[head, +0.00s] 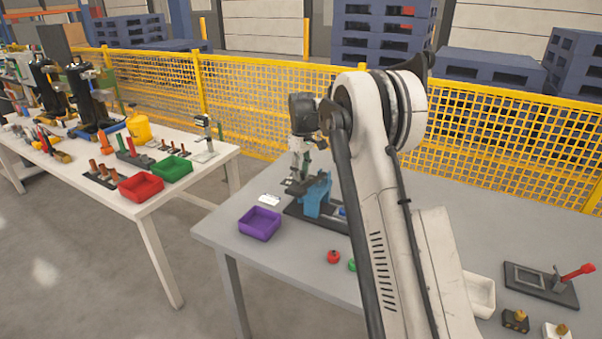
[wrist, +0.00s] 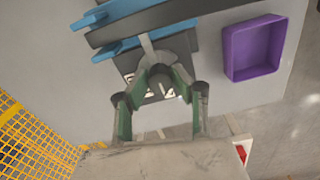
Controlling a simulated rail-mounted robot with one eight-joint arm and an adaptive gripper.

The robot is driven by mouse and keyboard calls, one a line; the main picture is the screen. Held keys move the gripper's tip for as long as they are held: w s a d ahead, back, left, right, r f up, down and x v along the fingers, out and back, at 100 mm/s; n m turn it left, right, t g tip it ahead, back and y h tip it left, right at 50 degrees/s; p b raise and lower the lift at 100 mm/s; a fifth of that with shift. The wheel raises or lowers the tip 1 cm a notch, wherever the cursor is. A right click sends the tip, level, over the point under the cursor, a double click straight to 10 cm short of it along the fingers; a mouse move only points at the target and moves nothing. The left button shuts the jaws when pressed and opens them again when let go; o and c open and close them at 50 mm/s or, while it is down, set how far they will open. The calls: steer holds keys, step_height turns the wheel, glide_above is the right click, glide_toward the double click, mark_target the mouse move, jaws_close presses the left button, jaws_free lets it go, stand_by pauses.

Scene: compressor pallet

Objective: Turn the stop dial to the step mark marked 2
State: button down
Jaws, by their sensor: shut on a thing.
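The stop dial (wrist: 182,66) is a dark grey round part in the wrist view, mostly hidden by my fingers. A light grey bar (wrist: 148,48) runs up from it toward a dark beam. Under it lies a dark plate (wrist: 155,96) with white marks, too small and covered to read. My gripper (wrist: 162,74) points down with its fingertips closed together on the dial. In the head view my gripper (head: 294,184) is at the left side of the blue device (head: 317,196) on the grey table, and the dial is too small to make out there.
A purple bin (head: 259,224) stands close by at the table's left edge. A red knob (head: 333,257) and a green one (head: 352,265) lie in front. A white tray (head: 480,294) and a red-handled fixture (head: 540,284) are at right. Yellow mesh fence (head: 240,98) runs behind.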

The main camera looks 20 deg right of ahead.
steer(key=c, duration=1.5)
jaws_free()
steer(key=shift+o, duration=0.2)
steer(key=shift+r, duration=0.1)
step_height(320, 180, up, 12)
